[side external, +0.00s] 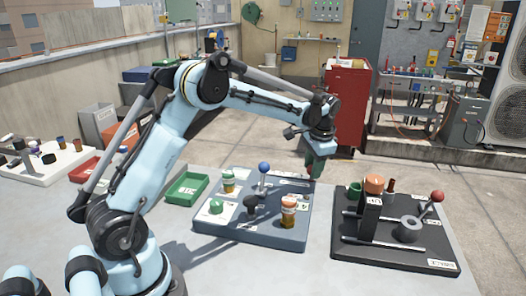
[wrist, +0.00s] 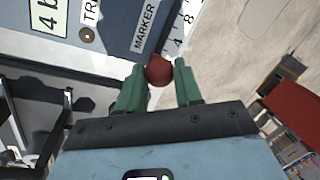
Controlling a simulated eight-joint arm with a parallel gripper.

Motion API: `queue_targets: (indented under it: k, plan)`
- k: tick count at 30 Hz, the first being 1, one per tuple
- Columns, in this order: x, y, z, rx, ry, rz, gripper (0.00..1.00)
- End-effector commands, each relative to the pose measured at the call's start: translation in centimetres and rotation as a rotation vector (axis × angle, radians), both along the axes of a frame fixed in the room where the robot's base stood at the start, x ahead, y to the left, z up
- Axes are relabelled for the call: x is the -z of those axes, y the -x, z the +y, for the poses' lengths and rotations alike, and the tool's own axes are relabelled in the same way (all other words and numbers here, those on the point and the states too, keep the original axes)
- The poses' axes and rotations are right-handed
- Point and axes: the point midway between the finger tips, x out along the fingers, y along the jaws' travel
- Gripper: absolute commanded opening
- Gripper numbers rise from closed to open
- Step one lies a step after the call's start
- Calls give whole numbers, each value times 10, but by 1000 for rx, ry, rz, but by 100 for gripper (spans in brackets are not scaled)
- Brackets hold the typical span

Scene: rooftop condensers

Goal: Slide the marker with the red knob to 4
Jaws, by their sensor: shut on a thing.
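My gripper (wrist: 160,78) has green fingers on both sides of the red knob (wrist: 157,69) in the wrist view and is shut on it. In the side view my gripper (side external: 315,165) reaches down at the far right corner of the blue-grey board (side external: 225,231); the red knob is hidden there by the fingers.
The blue-grey board also bears a blue ball knob (side external: 264,167), a black knob (side external: 250,202) and an orange-lidded jar (side external: 288,213). A dark board (side external: 395,257) to its right carries a red ball lever (side external: 437,196) and a grey ring (side external: 408,229). A green tray (side external: 186,188) lies left.

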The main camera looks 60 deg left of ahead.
Motion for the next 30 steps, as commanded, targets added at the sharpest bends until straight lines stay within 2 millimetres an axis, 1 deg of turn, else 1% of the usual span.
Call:
queue_targets:
  k: [7, 12, 14, 21, 22, 26, 30]
  plan:
    - [0, 2, 3, -1, 0, 0, 0]
    - [-1, 18, 19, -3, 0, 0, 0]
    - [-1, 22, 22, -2, 0, 1, 0]
    - [-1, 21, 22, 0, -1, 1, 0]
    - [-1, 21, 22, 0, -1, 1, 39]
    - [0, 21, 21, 0, -1, 1, 59]
    - [0, 21, 21, 0, 0, 0, 59]
